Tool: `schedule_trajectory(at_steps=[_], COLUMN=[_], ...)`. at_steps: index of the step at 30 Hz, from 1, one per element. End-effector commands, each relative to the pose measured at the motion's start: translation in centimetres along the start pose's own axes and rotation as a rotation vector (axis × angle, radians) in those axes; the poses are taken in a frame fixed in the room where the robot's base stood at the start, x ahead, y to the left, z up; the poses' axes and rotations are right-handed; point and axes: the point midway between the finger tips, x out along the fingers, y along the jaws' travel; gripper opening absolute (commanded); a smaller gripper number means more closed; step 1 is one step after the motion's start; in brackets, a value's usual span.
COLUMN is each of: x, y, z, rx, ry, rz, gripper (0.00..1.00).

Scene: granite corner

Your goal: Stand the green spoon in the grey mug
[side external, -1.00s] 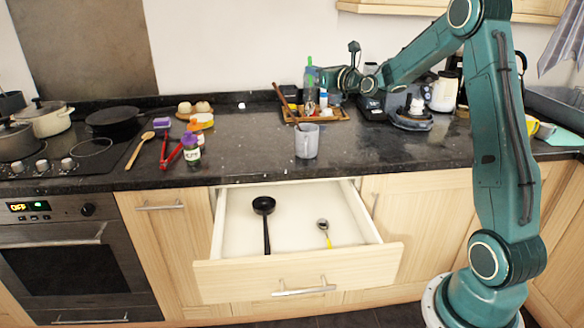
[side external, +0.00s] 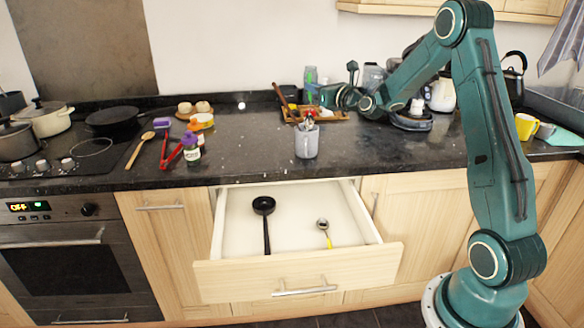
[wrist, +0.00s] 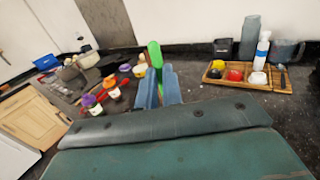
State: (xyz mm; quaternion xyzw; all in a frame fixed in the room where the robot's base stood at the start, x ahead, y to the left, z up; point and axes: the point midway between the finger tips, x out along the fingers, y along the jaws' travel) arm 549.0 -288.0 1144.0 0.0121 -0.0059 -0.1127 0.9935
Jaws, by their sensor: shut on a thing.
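The grey mug (side external: 307,146) stands upright on the dark counter above the open drawer. My gripper (side external: 318,98) is above and slightly right of it, shut on the green spoon (side external: 309,76). The spoon's green end stands up above the fingers, roughly upright. In the wrist view, the green spoon (wrist: 155,55) shows between the blue fingers of my gripper (wrist: 160,85). Small red and pale parts show at the mug's mouth; I cannot tell how far the spoon's lower end is inside. The mug is not seen in the wrist view.
A wooden tray (side external: 335,115) with bottles and small items lies behind the mug, also seen in the wrist view (wrist: 223,83). Red tongs (side external: 165,152) and jars (side external: 192,155) lie to the left. The open drawer (side external: 285,220) holds a black ladle and a spoon.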

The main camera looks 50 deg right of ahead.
Motion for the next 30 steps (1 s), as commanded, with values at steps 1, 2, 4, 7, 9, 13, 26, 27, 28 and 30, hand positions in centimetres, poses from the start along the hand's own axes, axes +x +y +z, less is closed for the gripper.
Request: schedule_trajectory(at_steps=[1,2,4,7,9,13,26,27,28,30], x=[0.0,0.0,0.0,0.0,0.0,0.0,0.0,0.0,0.0,0.0], y=[0.0,0.0,-0.1,-0.1,-0.1,-0.1,-0.1,-0.1,-0.1,-0.1], z=[-0.3,-0.5,-0.8,-1.3,-1.6,-2.3,-3.6,-3.6,-3.6,-3.6], rx=[0.002,0.002,0.002,0.001,0.002,0.002,0.002,0.002,0.002,0.002], ry=[0.001,0.000,0.001,0.002,0.001,0.001,0.001,0.001,0.001,0.001], rz=[0.000,0.000,-0.001,-0.001,-0.001,-0.001,-0.001,-0.001,-0.001,-0.001], gripper=[0.00,0.00,0.00,0.00,0.00,0.00,0.00,0.00,0.00,0.00])
